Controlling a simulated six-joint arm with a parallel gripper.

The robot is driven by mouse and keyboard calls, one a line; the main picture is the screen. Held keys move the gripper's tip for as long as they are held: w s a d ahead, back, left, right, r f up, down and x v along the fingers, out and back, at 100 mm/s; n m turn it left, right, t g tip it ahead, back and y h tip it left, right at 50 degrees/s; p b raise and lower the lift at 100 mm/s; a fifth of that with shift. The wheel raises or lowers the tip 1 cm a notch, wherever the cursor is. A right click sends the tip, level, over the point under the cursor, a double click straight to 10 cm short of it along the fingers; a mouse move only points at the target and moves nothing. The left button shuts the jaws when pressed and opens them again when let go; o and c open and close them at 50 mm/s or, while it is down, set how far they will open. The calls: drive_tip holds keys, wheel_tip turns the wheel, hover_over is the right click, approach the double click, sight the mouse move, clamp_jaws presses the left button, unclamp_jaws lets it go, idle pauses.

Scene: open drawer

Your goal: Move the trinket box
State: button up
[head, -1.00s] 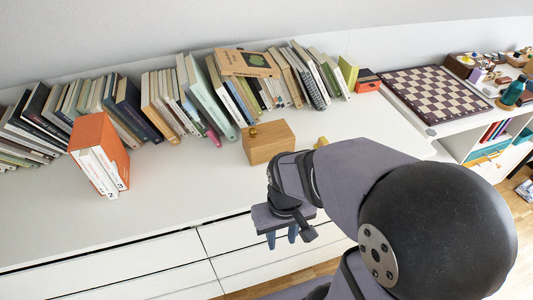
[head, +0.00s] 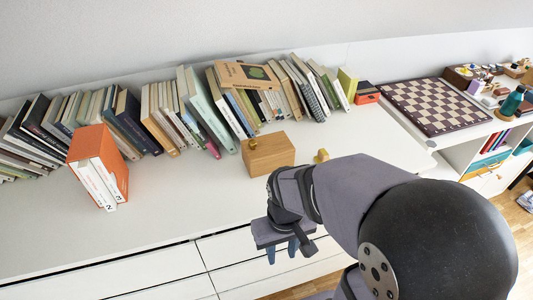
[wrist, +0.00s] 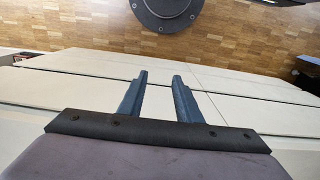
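The trinket box is most likely the wooden box (head: 270,156) with a small brass knob (head: 252,144) at its left end. It sits on the white cabinet top, in front of the row of books. My gripper (head: 283,254) is in front of the cabinet's front edge, nearer the camera than the box and apart from it. In the wrist view my gripper (wrist: 158,95) has its two blue fingers spread with nothing between them. The wrist view faces the drawer fronts and floor, and the box does not show there.
Leaning books (head: 205,110) line the back. An orange slipcase (head: 99,160) with white volumes stands at left. A chessboard (head: 435,104) lies at right. The drawers (head: 160,275) look shut. The left front top is clear.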

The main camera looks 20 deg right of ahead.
drive_tip(key=shift+w+r, duration=0.1)
drive_tip(key=c, duration=0.7)
drive_tip(key=shift+w+r, duration=0.2)
drive_tip(key=shift+w, duration=0.05)
clamp_jaws()
drive_tip(key=shift+g+h, duration=0.3)
drive_tip(key=shift+g, duration=0.3)
drive_tip(key=w+d+r+p, duration=0.1)
drive_tip(key=w+r+p, duration=0.3)
drive_tip(key=w, duration=0.5)
drive_tip(key=w+r+p, duration=0.5)
drive_tip(key=w+p, duration=0.1)
drive_tip(key=w, duration=0.4)
drive_tip(key=w+d+r+p, duration=0.1)
drive_tip(key=w+r+p, duration=0.3)
drive_tip(key=w, duration=0.6)
drive_tip(key=shift+d+r+p, duration=0.3)
drive_tip(key=shift+r+p, duration=0.1)
drive_tip(key=shift+p, duration=0.05)
drive_tip(key=w+d+f+t+b, duration=0.1)
drive_tip(key=w+b, duration=0.1)
drive_tip(key=w, duration=0.3)
drive_tip(key=shift+w+d+f+n, duration=0.15)
drive_tip(key=shift+w+d+n, duration=0.15)
drive_tip(key=shift+w+n, duration=0.1)
